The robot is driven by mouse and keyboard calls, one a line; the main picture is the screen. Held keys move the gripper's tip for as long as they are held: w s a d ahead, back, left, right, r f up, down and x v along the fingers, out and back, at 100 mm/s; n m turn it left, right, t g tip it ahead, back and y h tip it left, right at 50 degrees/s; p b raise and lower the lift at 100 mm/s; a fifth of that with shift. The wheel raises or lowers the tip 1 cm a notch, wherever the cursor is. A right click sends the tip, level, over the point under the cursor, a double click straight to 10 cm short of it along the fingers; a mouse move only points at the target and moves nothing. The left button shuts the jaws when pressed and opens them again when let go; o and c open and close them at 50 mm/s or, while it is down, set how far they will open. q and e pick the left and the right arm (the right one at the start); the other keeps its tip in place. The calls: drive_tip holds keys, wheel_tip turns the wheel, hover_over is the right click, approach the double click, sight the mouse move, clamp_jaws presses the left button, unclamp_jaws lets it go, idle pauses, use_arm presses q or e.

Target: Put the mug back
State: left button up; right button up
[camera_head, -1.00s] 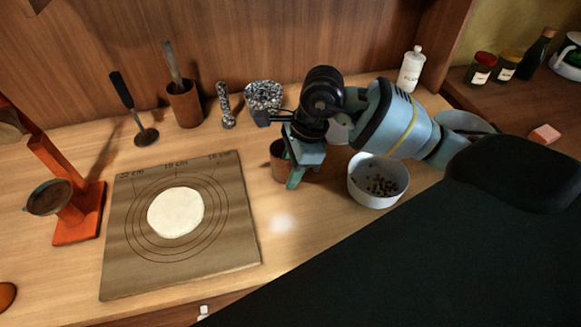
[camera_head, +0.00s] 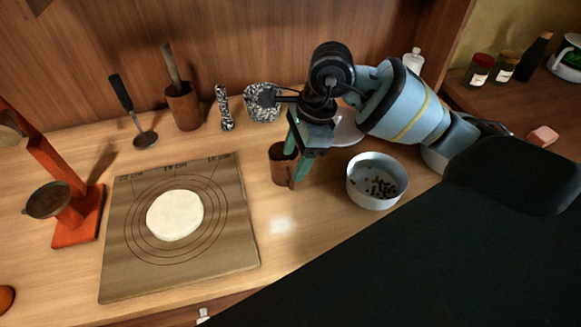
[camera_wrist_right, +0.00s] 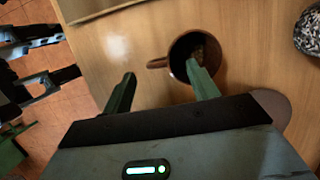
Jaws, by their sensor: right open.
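The brown mug (camera_head: 279,170) stands upright on the wooden counter, right of the board, partly hidden by my right gripper. The right wrist view shows the mug (camera_wrist_right: 183,47) from above, with its handle pointing left and something dull inside. My right gripper (camera_head: 294,166) is open at the mug, fingers pointing down. In the wrist view one finger of the right gripper (camera_wrist_right: 163,80) overlaps the mug's opening and the other is left of the handle; I cannot tell whether either touches.
A white bowl (camera_head: 365,191) with small brown pieces stands right of the mug, and a pale round dish (camera_head: 348,132) lies behind my gripper. The board with dough (camera_head: 122,260) is left. A speckled mortar (camera_head: 262,108) and pestle (camera_head: 224,110) stand behind. The counter in front is clear.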

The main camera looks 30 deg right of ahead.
drive_tip(key=v, duration=0.7)
drive_tip(key=shift+r, duration=0.25)
